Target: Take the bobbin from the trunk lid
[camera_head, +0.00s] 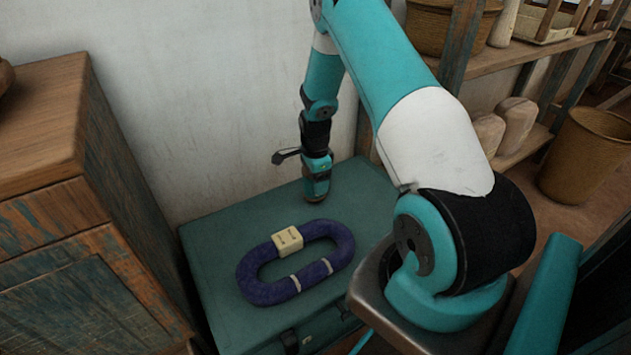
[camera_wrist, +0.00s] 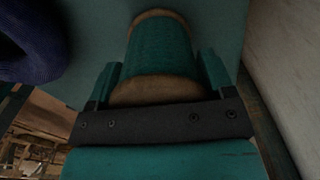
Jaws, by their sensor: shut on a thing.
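The bobbin (camera_wrist: 158,55) shows in the wrist view as a wooden spool with teal thread and tan ends. My gripper (camera_wrist: 160,76) is shut on it, with one finger on each side. In the head view my gripper (camera_head: 317,183) points down over the back of the teal trunk lid (camera_head: 215,245). There the bobbin is mostly hidden by the fingers; a small brown end (camera_head: 316,199) shows at the tips. I cannot tell whether it touches the lid. The lid (camera_wrist: 222,25) also shows behind the bobbin in the wrist view.
A purple-blue yarn hank (camera_head: 330,268) with a cream label lies on the lid, in front of my gripper. A worn wooden cabinet (camera_head: 60,215) stands left. A pale wall (camera_head: 190,90) rises behind. Shelves (camera_head: 480,62) and a basket (camera_head: 585,155) are at right.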

